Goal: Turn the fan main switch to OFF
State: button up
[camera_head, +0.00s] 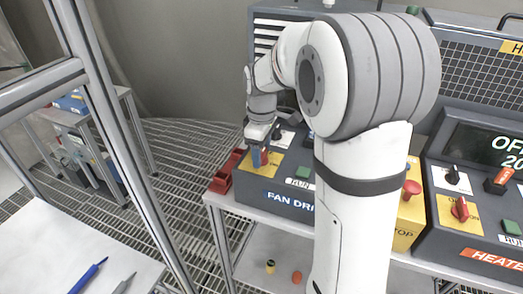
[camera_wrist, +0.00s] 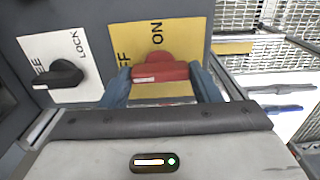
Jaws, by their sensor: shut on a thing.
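The fan main switch is a red rotary handle (camera_wrist: 160,70) on a yellow plate (camera_wrist: 190,35) in the wrist view. The plate reads ON at its top and shows part of a second word, "FF", to the left. The handle lies crosswise in that view, between the two blue fingers of my gripper (camera_wrist: 160,88), which is shut on it. In the head view my gripper (camera_head: 260,157) is down at the left end of the dark FAN DRIVE panel (camera_head: 243,195). The fingers hide most of the handle there, and my arm covers part of the panel.
A black knob (camera_wrist: 62,73) marked LOCK sits beside the red handle. A green button (camera_head: 303,172) is further right on the panel. A red tray (camera_head: 222,178) stands at its left. The heater panel (camera_head: 490,225) with its own red knob (camera_head: 460,209) is far right.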

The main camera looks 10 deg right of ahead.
aim_at(262, 153)
jog(key=o, duration=1)
notch_tip(262, 153, up, 8)
jog(key=shift+f+b, duration=0.1)
jog(key=shift+b, duration=0.3)
jog(key=s+f+m+t, duration=0.1)
jog(key=s+m, duration=0.2)
jog(key=s, duration=0.4)
jog(key=s+f+m+t, duration=0.1)
jog(key=s+f+m, duration=0.1)
jog(key=s+m, duration=0.2)
jog(key=s+f+m+t, duration=0.1)
jog(key=s+m, duration=0.3)
jog(key=s, duration=0.6)
jog(key=shift+s+f, duration=0.4)
jog(key=shift+f, duration=0.05)
